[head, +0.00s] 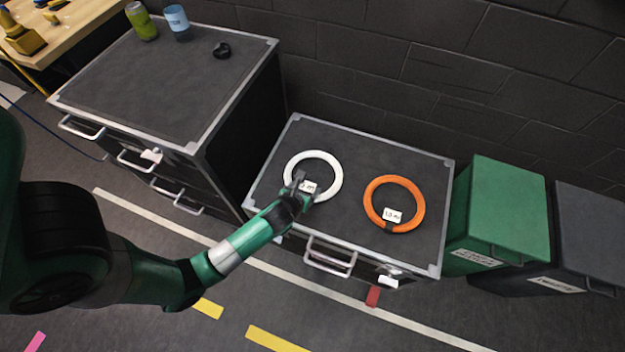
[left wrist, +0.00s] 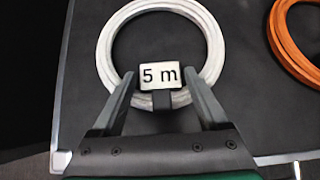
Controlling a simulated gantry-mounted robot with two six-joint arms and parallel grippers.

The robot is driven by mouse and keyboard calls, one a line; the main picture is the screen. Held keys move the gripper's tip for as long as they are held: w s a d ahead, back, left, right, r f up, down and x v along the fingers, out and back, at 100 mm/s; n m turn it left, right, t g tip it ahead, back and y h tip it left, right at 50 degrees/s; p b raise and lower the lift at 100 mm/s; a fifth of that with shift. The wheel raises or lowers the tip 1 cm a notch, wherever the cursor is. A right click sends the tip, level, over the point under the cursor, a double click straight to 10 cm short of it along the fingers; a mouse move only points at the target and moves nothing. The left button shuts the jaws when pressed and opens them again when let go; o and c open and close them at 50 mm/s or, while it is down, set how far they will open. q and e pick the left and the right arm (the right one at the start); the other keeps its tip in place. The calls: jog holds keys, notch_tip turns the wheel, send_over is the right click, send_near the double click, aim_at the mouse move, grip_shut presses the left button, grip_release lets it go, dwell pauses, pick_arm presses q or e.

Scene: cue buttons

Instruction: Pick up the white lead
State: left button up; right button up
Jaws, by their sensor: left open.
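The white lead (head: 325,157) is a coiled ring lying flat on the left half of the low black case's top (head: 350,150). It has a "5 m" label, which shows clearly in the left wrist view, where the white lead (left wrist: 104,50) fills the upper middle. My left gripper (head: 301,183) is over the near side of the ring. In the left wrist view its two fingers (left wrist: 163,92) are open, one on each side of the label. I cannot tell whether they touch the lead. My right gripper is not in view.
An orange lead (head: 418,195) with a label lies to the right on the same case. A taller case (head: 160,85) at the left holds a green can (head: 141,21), a blue cup (head: 177,22) and black tape (head: 221,50). Green (head: 505,205) and grey bins (head: 590,225) stand at the right.

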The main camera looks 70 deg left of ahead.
pick_arm(q)
jog(key=shift+x, duration=1.2)
grip_shut()
jog(key=shift+r, duration=0.15)
